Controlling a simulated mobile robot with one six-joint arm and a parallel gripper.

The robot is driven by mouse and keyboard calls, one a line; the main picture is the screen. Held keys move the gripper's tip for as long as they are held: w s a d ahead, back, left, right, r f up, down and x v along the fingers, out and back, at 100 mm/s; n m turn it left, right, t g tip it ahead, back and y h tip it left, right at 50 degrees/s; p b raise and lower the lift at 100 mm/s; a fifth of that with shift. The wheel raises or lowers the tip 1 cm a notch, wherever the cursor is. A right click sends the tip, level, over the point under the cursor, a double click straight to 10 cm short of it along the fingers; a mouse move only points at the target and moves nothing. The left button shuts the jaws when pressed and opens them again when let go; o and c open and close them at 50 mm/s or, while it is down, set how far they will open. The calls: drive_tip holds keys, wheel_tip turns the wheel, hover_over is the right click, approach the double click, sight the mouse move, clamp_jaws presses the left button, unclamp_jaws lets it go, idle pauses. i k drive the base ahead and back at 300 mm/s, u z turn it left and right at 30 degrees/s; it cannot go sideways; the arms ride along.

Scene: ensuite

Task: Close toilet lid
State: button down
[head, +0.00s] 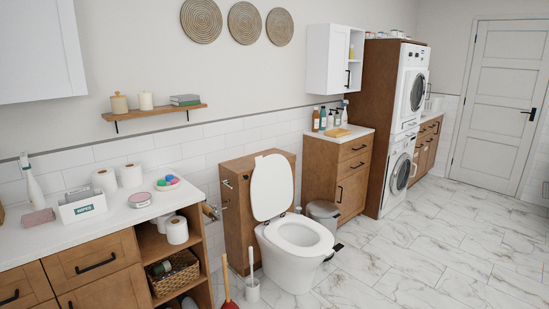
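The toilet (294,262) stands against a wooden cistern box (238,200) in the middle of the head view. Its white lid (272,186) is up and leans back against the box. The seat ring (300,235) is down on the bowl, and the bowl opening shows. My gripper is not in view.
A toilet brush (252,289) and a red plunger (229,304) stand left of the toilet. A grey bin (323,211) stands to its right. A counter (90,235) with small items fills the left. The marble floor (430,250) in front and right is clear.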

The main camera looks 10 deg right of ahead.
sight(272, 185)
drive_tip(key=u, duration=0.1)
drive_tip(key=i, duration=0.95)
drive_tip(key=u, duration=1.3)
drive_tip(key=k, duration=0.15)
drive_tip(key=z, duration=2.8)
drive_tip(key=i, duration=0.6)
drive_tip(key=z, duration=0.1)
